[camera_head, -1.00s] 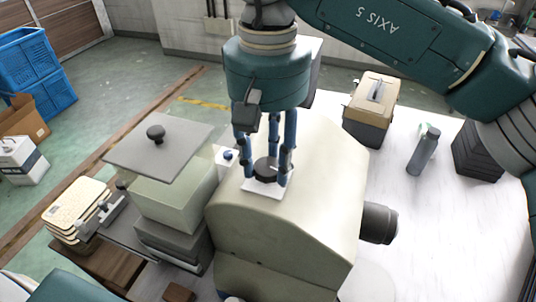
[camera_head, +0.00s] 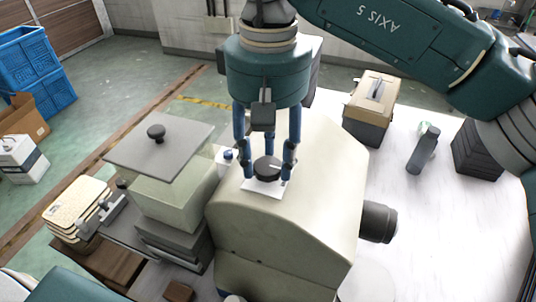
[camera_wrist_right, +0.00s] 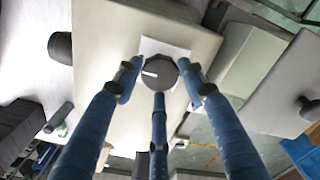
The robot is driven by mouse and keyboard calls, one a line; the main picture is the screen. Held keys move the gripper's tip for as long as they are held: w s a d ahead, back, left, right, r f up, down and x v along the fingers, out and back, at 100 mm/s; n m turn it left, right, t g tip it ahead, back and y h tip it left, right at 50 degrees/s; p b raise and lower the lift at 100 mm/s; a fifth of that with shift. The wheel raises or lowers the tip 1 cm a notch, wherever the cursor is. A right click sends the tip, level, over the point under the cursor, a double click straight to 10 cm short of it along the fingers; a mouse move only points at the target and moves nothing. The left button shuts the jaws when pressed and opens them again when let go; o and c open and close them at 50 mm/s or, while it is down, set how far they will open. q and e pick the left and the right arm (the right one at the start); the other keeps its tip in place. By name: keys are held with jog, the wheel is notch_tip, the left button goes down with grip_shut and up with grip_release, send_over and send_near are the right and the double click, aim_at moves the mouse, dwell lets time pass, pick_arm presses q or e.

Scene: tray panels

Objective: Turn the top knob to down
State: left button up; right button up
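The top knob (camera_head: 267,168) is a dark round dial with a white pointer line, on a white plate (camera_head: 262,188) on top of a cream machine housing (camera_head: 310,200). The pointer points right in the head view. In the right wrist view the knob (camera_wrist_right: 160,73) has its pointer toward the left. My right gripper (camera_head: 267,178) points down, with its blue fingers spread around the knob. In the wrist view, small gaps show between the side fingertips and the knob, so it looks open. My left gripper is not in view.
A small blue knob (camera_head: 228,154) sits left of the top knob. A toolbox (camera_head: 370,110) and a bottle (camera_head: 423,148) stand at right on the white table (camera_head: 440,215). A dark cylinder (camera_head: 378,222) sticks out of the housing.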

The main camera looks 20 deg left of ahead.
aim_at(267, 164)
jog(key=shift+o, duration=1.1)
notch_tip(267, 164, up, 12)
